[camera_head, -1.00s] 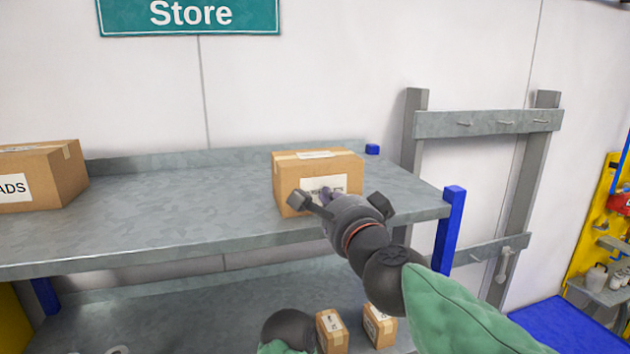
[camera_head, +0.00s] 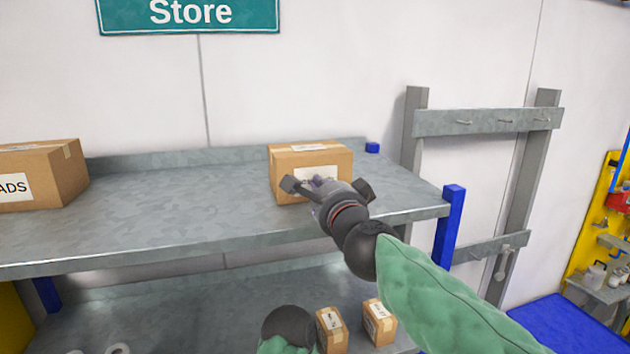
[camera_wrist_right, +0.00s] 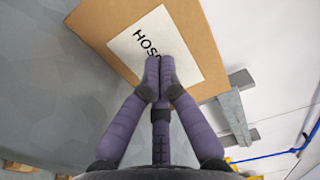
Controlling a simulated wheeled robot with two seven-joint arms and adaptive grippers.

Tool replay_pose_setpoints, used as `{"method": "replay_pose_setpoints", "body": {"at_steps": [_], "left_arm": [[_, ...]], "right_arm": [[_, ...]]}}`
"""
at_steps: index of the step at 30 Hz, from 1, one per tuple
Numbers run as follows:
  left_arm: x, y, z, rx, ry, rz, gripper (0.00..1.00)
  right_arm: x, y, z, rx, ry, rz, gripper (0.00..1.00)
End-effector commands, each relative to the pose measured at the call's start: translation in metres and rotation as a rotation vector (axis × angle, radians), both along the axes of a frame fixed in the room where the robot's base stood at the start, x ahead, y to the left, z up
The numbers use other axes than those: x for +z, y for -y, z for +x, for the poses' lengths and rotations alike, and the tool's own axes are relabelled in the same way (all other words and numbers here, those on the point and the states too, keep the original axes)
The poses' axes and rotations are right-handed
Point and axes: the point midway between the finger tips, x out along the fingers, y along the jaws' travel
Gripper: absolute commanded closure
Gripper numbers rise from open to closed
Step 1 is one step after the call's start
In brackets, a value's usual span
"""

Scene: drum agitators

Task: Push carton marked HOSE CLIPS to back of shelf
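The HOSE CLIPS carton (camera_head: 306,160) is a brown taped box standing upright on the upper grey shelf (camera_head: 210,210), towards its right end. In the right wrist view the carton (camera_wrist_right: 190,28) shows a white label reading "HOS", the rest covered by my fingers. A strip of shelf shows between the carton and the raised back edge. My right gripper (camera_head: 321,182) is in front of the carton, fingertips at its label face. In the right wrist view its purple fingers (camera_wrist_right: 159,68) are together, with nothing between them. They appear to touch the label.
Another carton (camera_head: 45,172), its label ending "ADS", stands at the shelf's left. A blue post (camera_head: 449,222) rises at the front right corner. Two small cartons (camera_head: 331,330) (camera_head: 379,321) sit on the lower shelf. The upper shelf's middle is clear.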

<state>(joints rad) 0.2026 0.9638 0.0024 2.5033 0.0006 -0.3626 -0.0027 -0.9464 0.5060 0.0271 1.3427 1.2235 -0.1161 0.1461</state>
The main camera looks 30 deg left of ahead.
Motion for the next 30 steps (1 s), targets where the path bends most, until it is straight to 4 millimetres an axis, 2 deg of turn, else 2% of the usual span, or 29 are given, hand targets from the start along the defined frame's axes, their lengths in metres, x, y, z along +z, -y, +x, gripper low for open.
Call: {"method": "replay_pose_setpoints", "body": {"at_steps": [15, 30], "left_arm": [[0.0, 0.0, 0.0, 0.0, 0.0, 0.0, 0.6], [0.0, 0.0, 0.0, 0.0, 0.0, 0.0, 0.6]], "right_arm": [[-0.001, -0.022, 0.019, -0.001, -0.001, -0.001, 1.0], [-0.001, -0.025, 0.021, 0.0, -0.001, 0.0, 1.0]]}}
